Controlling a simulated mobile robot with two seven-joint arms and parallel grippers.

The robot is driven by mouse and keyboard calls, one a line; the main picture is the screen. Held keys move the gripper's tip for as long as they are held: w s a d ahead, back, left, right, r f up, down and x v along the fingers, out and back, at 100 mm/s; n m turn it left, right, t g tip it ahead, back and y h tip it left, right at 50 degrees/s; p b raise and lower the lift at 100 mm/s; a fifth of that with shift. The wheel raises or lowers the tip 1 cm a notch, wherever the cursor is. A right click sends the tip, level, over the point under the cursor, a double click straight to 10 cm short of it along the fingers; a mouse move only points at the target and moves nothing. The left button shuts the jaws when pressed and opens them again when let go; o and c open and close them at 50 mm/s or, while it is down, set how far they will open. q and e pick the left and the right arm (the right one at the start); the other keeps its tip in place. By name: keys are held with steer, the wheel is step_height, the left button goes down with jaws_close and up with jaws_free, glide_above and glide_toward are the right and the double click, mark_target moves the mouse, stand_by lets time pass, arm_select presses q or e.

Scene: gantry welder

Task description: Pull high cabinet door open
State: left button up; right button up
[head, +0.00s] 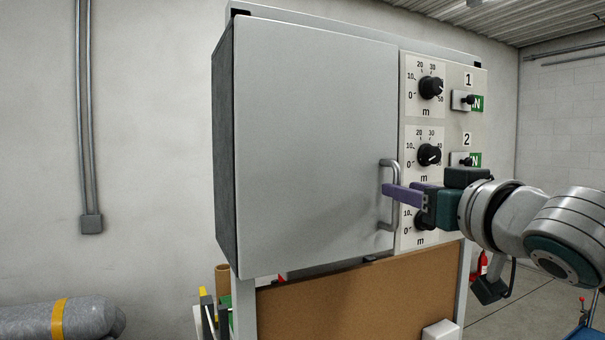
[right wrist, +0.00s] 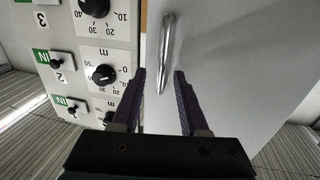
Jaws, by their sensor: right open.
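The high cabinet door (head: 315,145) is a large grey panel and looks shut. Its curved metal handle (head: 394,222) stands upright near the door's right edge. My right gripper (head: 387,189) comes in from the right, and its purple fingers overlap the handle at mid-height. In the right wrist view, the open fingers (right wrist: 159,73) lie one to each side of the handle (right wrist: 166,45), with gaps visible. The door (right wrist: 225,60) fills the right side there. I cannot tell how deep the handle sits between the fingers. My left gripper is out of view.
A control panel (head: 448,120) with black dials and numbered switches adjoins the door's right edge, close behind my right gripper. A brown board (head: 350,300) is below the cabinet. A grey cylinder (head: 30,322) lies at lower left. Space before the door looks clear.

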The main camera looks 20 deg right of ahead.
steer(key=shift+w, duration=0.85)
jaws_close()
stand_by(0.9)
